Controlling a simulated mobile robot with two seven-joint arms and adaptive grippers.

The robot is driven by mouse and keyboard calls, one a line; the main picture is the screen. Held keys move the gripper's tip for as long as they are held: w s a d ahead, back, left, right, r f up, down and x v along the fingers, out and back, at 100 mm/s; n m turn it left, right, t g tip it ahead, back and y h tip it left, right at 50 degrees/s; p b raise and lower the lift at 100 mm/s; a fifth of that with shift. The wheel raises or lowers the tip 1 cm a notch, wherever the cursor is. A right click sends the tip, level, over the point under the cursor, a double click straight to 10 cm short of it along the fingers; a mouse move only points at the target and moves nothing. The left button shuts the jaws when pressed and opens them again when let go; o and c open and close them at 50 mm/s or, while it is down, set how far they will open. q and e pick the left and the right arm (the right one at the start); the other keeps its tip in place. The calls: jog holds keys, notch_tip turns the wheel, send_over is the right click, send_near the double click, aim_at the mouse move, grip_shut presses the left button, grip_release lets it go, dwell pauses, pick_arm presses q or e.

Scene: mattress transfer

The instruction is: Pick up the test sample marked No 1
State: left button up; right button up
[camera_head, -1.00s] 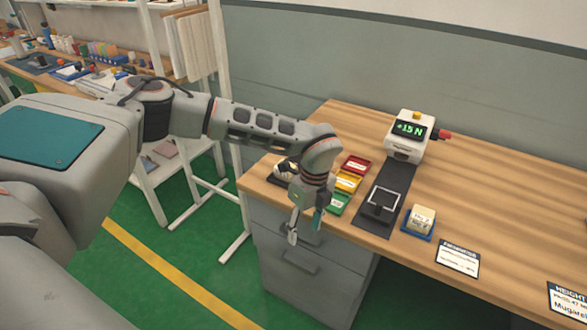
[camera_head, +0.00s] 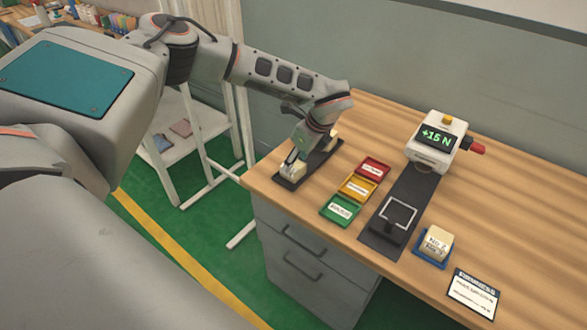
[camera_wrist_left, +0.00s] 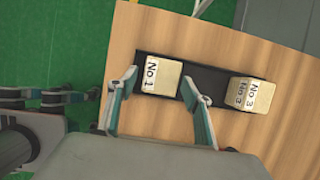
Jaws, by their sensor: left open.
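The No 1 sample (camera_wrist_left: 162,76) is a cream block with black lettering, lying on a dark tray (camera_wrist_left: 209,75) in the left wrist view. In the head view the same sample (camera_head: 292,170) shows at the near end of the tray, partly covered by my gripper. My left gripper (camera_wrist_left: 158,84) is open, with one finger on each side of the No 1 sample. I cannot tell whether the fingers touch it. The No 3 sample (camera_wrist_left: 250,94) lies at the other end of the tray. My right gripper is not in view.
Red (camera_head: 372,169), yellow (camera_head: 357,187) and green (camera_head: 340,208) trays stand right of the dark tray. A tester (camera_head: 436,143) reading +15 N stands on a dark strip behind a square frame. The No 2 sample (camera_head: 437,243) sits on a blue holder. Bare wood lies to the right.

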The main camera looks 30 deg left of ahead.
pick_arm(q)
jog(key=shift+x, duration=1.95)
jog(key=shift+w+d, duration=0.1)
jog(key=shift+w, duration=0.05)
jog(key=c, duration=0.8)
jog(key=shift+r, duration=0.1)
jog(key=shift+c, duration=0.2)
